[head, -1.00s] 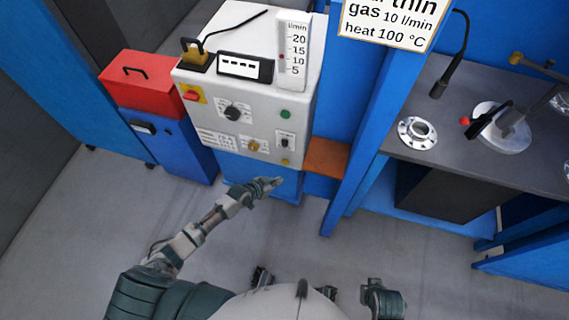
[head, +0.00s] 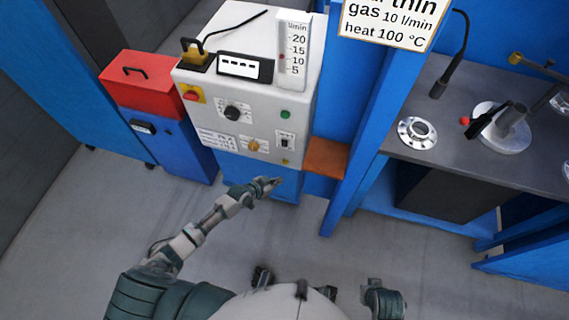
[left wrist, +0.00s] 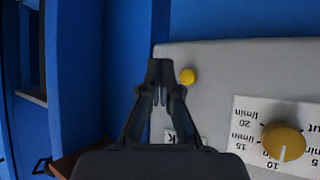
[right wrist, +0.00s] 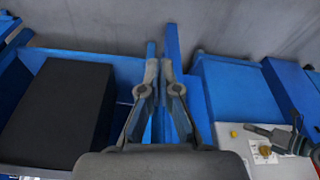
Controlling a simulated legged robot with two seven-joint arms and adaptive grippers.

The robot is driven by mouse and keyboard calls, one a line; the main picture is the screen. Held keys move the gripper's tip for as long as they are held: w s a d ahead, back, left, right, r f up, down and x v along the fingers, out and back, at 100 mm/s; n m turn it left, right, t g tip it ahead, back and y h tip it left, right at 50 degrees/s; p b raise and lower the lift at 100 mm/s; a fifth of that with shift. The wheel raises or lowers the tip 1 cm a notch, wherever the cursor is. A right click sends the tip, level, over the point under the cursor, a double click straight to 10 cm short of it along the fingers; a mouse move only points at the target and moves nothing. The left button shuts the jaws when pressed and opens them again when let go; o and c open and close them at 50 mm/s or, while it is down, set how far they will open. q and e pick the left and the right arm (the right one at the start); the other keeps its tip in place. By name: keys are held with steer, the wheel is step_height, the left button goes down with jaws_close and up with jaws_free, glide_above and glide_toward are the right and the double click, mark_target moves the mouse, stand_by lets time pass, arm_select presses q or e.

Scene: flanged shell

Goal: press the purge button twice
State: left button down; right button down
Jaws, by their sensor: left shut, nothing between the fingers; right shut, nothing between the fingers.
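The control cabinet (head: 262,92) has a light grey front with a small yellow button (head: 285,161) at its lower right corner. The same yellow button shows in the left wrist view (left wrist: 187,76), just right of my fingertips. Its label is not readable. My left gripper (head: 278,181) is shut and empty, just below the button in the head view and apart from it in the left wrist view; the depth between them is hard to tell. My right gripper (right wrist: 152,68) is shut and empty in the right wrist view, away from the button.
A yellow knob (left wrist: 283,141) with a l/min scale sits beside the button. A green button (head: 285,114), a black dial (head: 232,113) and a red switch (head: 191,95) are higher up. A brown shelf (head: 326,156) adjoins the cabinet; a grey bench (head: 455,145) stands right.

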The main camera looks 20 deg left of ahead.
stand_by(0.5)
